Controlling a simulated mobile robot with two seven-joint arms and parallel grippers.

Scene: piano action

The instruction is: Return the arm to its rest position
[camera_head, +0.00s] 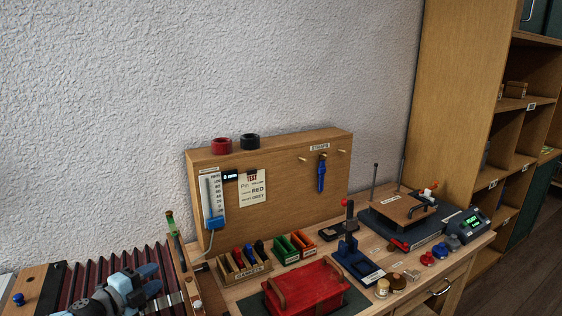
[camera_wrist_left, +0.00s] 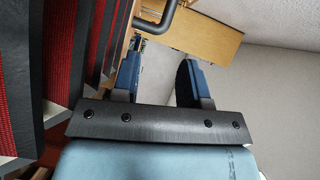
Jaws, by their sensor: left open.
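My left gripper (camera_head: 150,279) is at the lower left of the head view, above the dark red and black slatted piano action (camera_head: 92,280). Its two blue fingers stand apart with nothing visible between them. In the left wrist view the fingers of this gripper (camera_wrist_left: 160,80) are also spread and empty. The red and black slats (camera_wrist_left: 62,60) run close along the left side of that view. My right gripper is not in either view.
Right of the gripper, the workbench (camera_head: 232,293) holds a red box (camera_head: 305,287), a black lever press (camera_head: 350,250) and small bins (camera_head: 242,265). A wooden backboard (camera_head: 270,180) stands behind. Wooden shelves (camera_head: 460,110) stand at the right. The space above the bench is open.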

